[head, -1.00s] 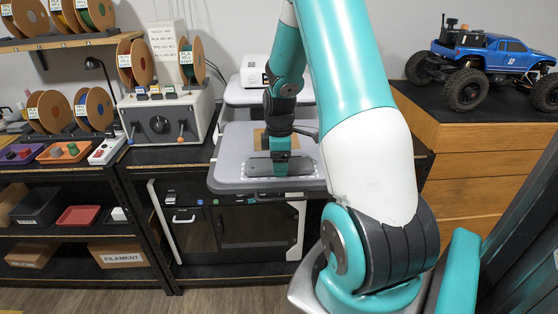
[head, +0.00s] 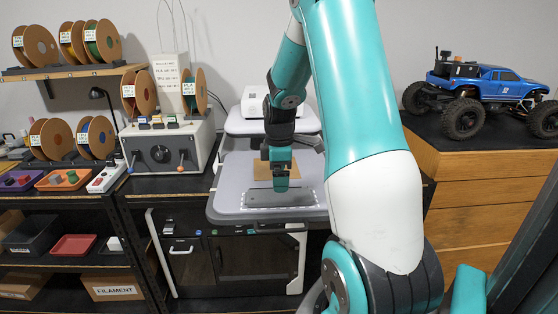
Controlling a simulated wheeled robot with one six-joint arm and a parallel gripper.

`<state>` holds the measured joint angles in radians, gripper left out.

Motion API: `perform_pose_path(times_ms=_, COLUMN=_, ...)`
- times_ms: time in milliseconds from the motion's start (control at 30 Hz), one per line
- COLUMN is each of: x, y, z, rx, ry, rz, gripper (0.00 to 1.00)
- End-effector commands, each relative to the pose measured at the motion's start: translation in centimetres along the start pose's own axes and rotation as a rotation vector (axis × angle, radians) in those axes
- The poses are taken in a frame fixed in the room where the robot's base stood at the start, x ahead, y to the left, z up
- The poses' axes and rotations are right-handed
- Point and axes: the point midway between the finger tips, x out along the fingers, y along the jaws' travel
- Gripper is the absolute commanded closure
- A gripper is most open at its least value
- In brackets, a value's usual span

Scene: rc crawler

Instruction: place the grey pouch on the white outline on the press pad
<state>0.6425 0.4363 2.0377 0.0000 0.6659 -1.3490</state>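The grey pouch (head: 258,197) is a long, flat dark strip lying across the front of the light grey press pad (head: 228,180). White dotted outline marks (head: 318,198) show around its ends and front edge. It appears to lie within the outline, but its exact alignment is too small to judge. My gripper (head: 281,188) points down over the pouch's middle, with its tip overlapping the back edge in the picture. I cannot tell whether it touches the pouch, or how far apart its fingers are.
A tan square (head: 262,166) lies behind the pouch on the pad. A white machine (head: 258,103) stands behind. A control box (head: 160,150) stands left of the pad. A blue crawler (head: 485,85) stands on the wooden cabinet (head: 475,180) at right.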

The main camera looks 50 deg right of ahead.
Motion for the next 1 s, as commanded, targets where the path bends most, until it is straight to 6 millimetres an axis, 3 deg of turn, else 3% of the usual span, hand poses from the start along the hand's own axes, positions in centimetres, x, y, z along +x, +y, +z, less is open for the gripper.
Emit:
perform_pose_path(times_ms=100, x=-2.6, y=0.1, z=0.0, rx=0.000, ry=0.001, rz=0.006, gripper=0.03)
perform_pose_path(times_ms=300, x=-5.6, y=0.0, z=0.0, rx=0.000, ry=0.000, rz=0.002, gripper=0.03)
perform_pose_path(times_ms=533, x=-6.6, y=-0.1, z=-0.1, rx=-0.001, ry=0.001, rz=-0.001, gripper=0.03)
perform_pose_path(times_ms=667, x=-7.2, y=-1.8, z=-2.5, rx=-0.005, ry=0.020, rz=0.004, gripper=0.03)
perform_pose_path(times_ms=767, x=-8.2, y=-5.8, z=-6.8, rx=-0.005, ry=0.063, rz=0.004, gripper=0.03)
perform_pose_path(times_ms=867, x=-9.2, y=-12.5, z=-11.6, rx=0.001, ry=0.124, rz=-0.017, gripper=0.03)
perform_pose_path(times_ms=900, x=-9.6, y=-15.5, z=-13.0, rx=0.007, ry=0.148, rz=-0.035, gripper=0.03)
perform_pose_path(times_ms=1000, x=-10.2, y=-23.2, z=-15.1, rx=0.024, ry=0.198, rz=-0.094, gripper=0.03)
